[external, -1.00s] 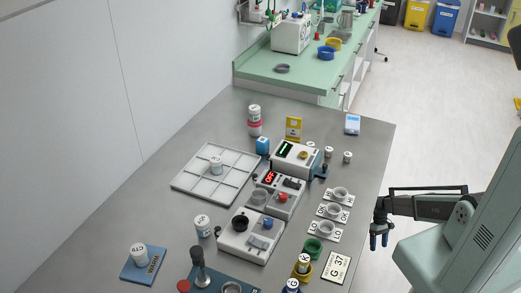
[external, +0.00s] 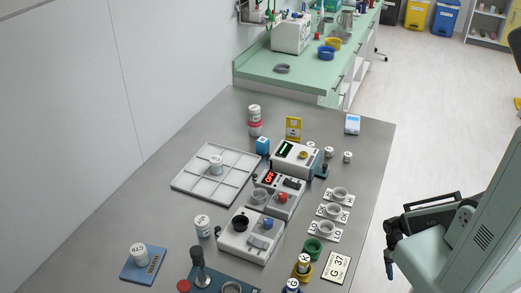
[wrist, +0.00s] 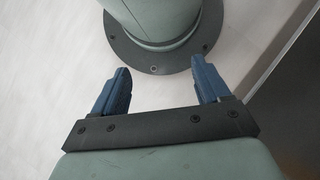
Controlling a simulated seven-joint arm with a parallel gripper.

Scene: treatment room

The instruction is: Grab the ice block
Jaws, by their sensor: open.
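A small blue cube (external: 262,145) stands on the grey table behind the row of white devices in the external view. It may be the ice block; no label on it is readable. My gripper (external: 389,270) hangs past the table's right edge, low and far from the cube. In the wrist view my gripper (wrist: 163,76) shows two blue fingers spread apart with nothing between them. The cube is not in the wrist view.
Several white devices (external: 240,252) fill the table (external: 205,125) middle. A white grid tray (external: 180,184) holds a jar. Grey dishes (external: 339,193) and a G 37 card (external: 337,266) lie near the right edge. The far left of the table is clear.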

